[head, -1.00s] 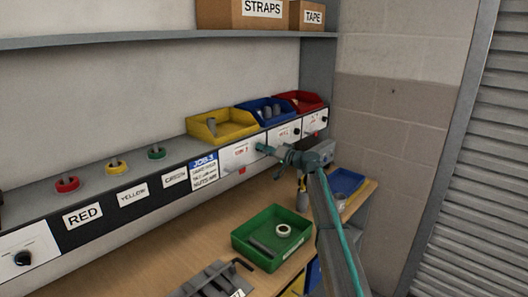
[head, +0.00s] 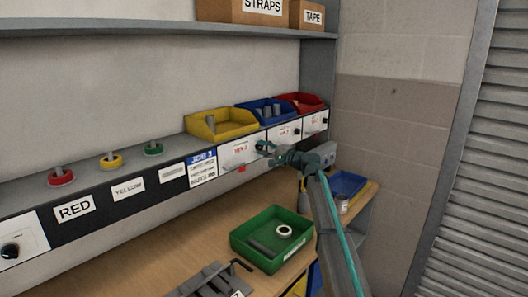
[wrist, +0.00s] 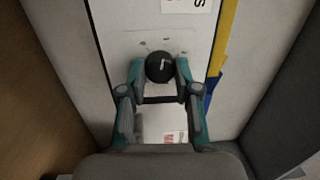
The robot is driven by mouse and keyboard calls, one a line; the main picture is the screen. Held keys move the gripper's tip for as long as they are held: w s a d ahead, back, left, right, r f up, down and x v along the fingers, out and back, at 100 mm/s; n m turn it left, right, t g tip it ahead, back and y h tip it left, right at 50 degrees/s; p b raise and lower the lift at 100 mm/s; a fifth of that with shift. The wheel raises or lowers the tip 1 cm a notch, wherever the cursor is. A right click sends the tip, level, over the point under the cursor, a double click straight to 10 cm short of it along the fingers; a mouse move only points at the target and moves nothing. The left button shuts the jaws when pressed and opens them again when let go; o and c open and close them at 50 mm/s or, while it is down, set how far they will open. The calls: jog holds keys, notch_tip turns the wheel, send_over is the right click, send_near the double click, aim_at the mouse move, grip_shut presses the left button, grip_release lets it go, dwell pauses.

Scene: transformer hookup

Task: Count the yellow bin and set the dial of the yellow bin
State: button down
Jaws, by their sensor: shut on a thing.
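The yellow bin (head: 226,131) stands on the ledge at the left of a row of three bins, with at least one grey cylinder inside; its near wall hides part of the floor. Its edge also shows in the wrist view (wrist: 223,40). Below it is a white panel with a label and a round black dial (wrist: 159,66). The dial has a white pointer mark, and small scale marks lie around it. My gripper (head: 266,148) is at this panel; in the wrist view my gripper (wrist: 158,78) is shut on the dial, one finger on each side.
A blue bin (head: 270,122) and a red bin (head: 318,109) stand to the right, with their own panels below. A green tray (head: 243,252) with a white ring and grey cylinder lies on the bench. Red, yellow and green rings on posts line the ledge's left.

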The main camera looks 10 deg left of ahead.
jog(key=shift+m, duration=0.6)
jog(key=c, duration=0.8)
grip_release()
jog(key=v, duration=1.2)
jog(key=shift+s+f, duration=0.1)
jog(key=shift+f, duration=0.05)
